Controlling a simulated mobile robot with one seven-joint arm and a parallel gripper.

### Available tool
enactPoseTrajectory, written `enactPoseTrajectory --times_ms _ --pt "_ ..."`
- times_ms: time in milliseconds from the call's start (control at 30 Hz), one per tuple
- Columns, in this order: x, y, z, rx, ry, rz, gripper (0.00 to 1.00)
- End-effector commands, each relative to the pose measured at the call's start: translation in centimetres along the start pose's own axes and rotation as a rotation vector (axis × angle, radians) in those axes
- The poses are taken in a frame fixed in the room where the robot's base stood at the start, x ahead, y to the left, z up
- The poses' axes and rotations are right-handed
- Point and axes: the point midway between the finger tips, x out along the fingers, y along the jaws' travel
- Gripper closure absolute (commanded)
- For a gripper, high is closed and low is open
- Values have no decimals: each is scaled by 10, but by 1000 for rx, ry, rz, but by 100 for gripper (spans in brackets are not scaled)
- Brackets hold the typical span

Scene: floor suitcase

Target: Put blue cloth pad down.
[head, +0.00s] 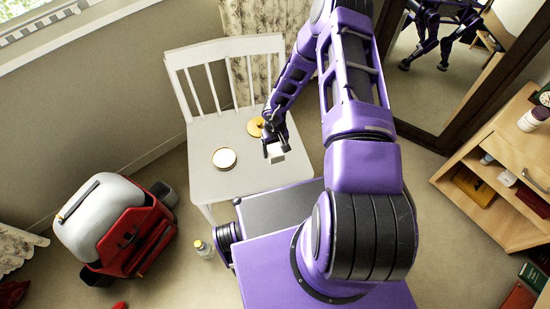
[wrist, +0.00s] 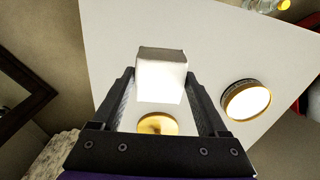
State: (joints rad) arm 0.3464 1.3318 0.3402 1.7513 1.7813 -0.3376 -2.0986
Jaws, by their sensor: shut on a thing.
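My gripper (head: 270,142) is shut on a pale, block-shaped thing (head: 275,152) over the seat of a white chair (head: 212,186). In the wrist view the fingers grip this white block (wrist: 161,76) on both sides, and its top edge looks grey. I see no blue on it and cannot tell whether it is the cloth pad. No other blue cloth pad shows. The block appears to be over the right part of the seat; whether it touches the seat cannot be told.
On the seat are a round white-topped thing with a gold rim (head: 224,158) and a gold disc (head: 254,127) near the chair back. A red and white suitcase-like thing (head: 110,225) and a small bottle (head: 203,248) are on the floor. A wooden shelf (head: 500,170) stands right.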

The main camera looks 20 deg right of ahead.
Motion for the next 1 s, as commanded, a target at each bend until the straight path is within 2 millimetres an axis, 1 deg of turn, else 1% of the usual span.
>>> enactPoseTrajectory --times_ms 333,667,700,767,800,1000 --pt "46 0 0 -1 0 0 68" --pt "49 0 0 0 1 0 68" --pt "48 0 0 -1 1 0 18" --pt "48 0 0 -1 1 0 7" --pt "48 0 0 -1 1 0 0" --pt "48 0 0 -1 1 0 0"
